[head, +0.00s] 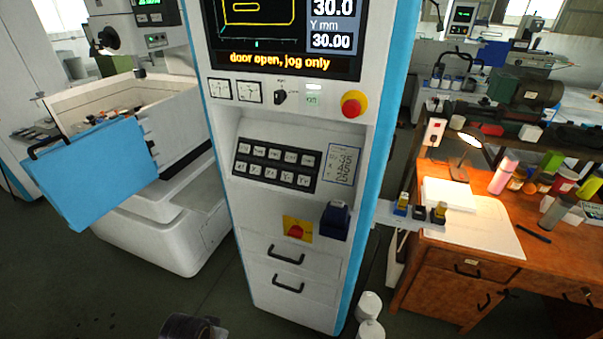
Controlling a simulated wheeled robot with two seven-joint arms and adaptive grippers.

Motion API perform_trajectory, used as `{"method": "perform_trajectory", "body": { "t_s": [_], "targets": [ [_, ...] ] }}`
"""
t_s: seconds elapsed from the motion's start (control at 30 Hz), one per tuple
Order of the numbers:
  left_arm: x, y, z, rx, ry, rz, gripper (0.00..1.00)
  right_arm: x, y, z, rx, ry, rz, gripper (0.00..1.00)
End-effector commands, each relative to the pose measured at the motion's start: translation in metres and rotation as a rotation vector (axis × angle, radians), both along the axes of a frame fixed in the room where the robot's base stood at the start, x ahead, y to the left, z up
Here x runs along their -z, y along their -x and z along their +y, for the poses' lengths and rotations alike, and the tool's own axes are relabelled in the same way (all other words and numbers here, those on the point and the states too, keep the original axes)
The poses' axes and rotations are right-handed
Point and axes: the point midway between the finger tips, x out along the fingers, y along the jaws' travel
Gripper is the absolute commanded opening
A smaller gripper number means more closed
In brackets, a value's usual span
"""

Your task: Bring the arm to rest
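A dark rounded shape (192,328) is cut off by the bottom edge of the head view, left of the middle. It looks like part of my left gripper, but no fingertips show, so I cannot tell if it is open or shut. Two white rounded pieces stand at the bottom, right of the middle; I cannot tell if they are parts of my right arm. No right gripper shows. The dark shape appears apart from the control cabinet (262,210).
The cabinet carries a screen reading "door open, jog only", a red stop button (354,104) and a keypad (276,165). A blue door (90,172) hangs open on the machine at left. A wooden desk (565,255) with a lit lamp (466,142) stands at right.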

Motion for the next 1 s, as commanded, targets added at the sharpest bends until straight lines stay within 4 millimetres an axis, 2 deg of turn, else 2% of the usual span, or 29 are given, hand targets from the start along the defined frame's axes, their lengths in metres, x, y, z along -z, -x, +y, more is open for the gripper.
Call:
{"method": "perform_trajectory", "body": {
  "t_s": [0.27, 0.53, 0.77, 1.0],
  "targets": [
    [0.074, -0.003, -0.002, 0.004, -0.002, 0.026, 0.0, 0.0, 0.0, 0.0, 0.0, 0.0, 0.0, 0.4],
    [0.145, 0.004, -0.001, 0.008, -0.003, 0.05, 0.0, 0.0, 0.0, 0.0, 0.0, 0.0, 0.0, 0.4],
    [0.204, 0.019, 0.001, 0.011, -0.005, 0.07, 0.0, 0.0, 0.0, 0.0, 0.0, 0.0, 0.0, 0.4],
    [0.261, 0.042, 0.004, 0.015, -0.007, 0.092, 0.0, 0.0, 0.0, 0.0, 0.0, 0.0, 0.0, 0.4]
  ]
}}
